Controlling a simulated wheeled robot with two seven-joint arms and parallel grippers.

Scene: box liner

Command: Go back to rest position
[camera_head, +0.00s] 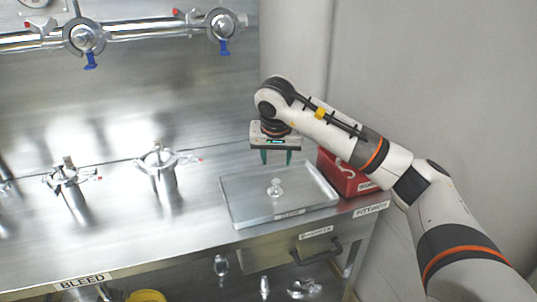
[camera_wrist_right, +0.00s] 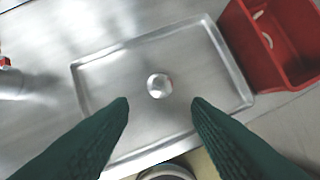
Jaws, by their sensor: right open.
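My right gripper (camera_head: 276,157) is open and empty, pointing down above the metal tray (camera_head: 245,212) on the steel bench. Its two green fingers (camera_wrist_right: 160,108) stand apart in the right wrist view. A small metal fitting (camera_head: 275,188) stands in the tray, below the gripper and apart from it. In the right wrist view the fitting (camera_wrist_right: 159,85) shows between and beyond the fingertips, near the middle of the tray (camera_wrist_right: 205,48). My left gripper is in neither view.
A red bin (camera_head: 346,176) stands right of the tray, behind my right forearm. Clamped pipe stubs (camera_head: 161,172) rise from the bench at left, and a pipe with blue-handled valves (camera_head: 130,34) runs along the back. A grey wall closes the right side. A drawer (camera_head: 290,252) is under the bench edge.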

